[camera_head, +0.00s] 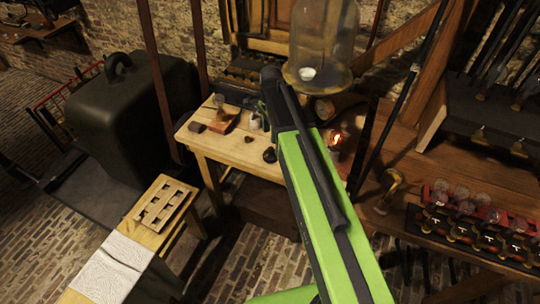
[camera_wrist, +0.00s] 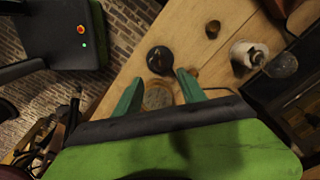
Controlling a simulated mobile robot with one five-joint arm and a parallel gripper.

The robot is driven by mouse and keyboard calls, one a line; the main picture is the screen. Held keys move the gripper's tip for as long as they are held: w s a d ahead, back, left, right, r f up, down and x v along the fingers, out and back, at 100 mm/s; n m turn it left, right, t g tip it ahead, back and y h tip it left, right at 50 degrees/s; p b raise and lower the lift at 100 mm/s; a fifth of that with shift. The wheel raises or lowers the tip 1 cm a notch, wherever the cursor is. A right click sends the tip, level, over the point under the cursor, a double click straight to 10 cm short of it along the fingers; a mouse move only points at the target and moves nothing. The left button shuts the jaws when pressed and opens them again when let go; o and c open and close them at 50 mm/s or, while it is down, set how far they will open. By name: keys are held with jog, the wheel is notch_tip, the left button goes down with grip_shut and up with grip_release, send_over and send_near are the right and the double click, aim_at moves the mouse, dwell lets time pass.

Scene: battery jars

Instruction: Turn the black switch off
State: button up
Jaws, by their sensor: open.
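A small round black thing with a glossy top, which looks like the black switch (camera_wrist: 160,60), sits on the wooden table near its front edge. It also shows in the head view (camera_head: 269,155), just left of my arm. Whether it is set on or off is too small to tell. My gripper (camera_wrist: 160,78) is open, with its two teal fingers apart. In the wrist view the switch lies just beyond the fingertips, and a round wooden disc (camera_wrist: 158,96) shows between the fingers. In the head view my arm mostly hides the gripper; no contact with the switch is visible.
A glass bell jar (camera_head: 322,45) stands behind. Red-racked jars (camera_head: 462,200) are at the right.

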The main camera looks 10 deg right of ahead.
aim_at(270, 149)
notch_tip(270, 149, down, 9)
jog(key=b, duration=0.7)
jog(key=shift+r, duration=0.15)
jog(key=shift+r, duration=0.1)
jog(key=shift+c, duration=0.3)
grip_shut()
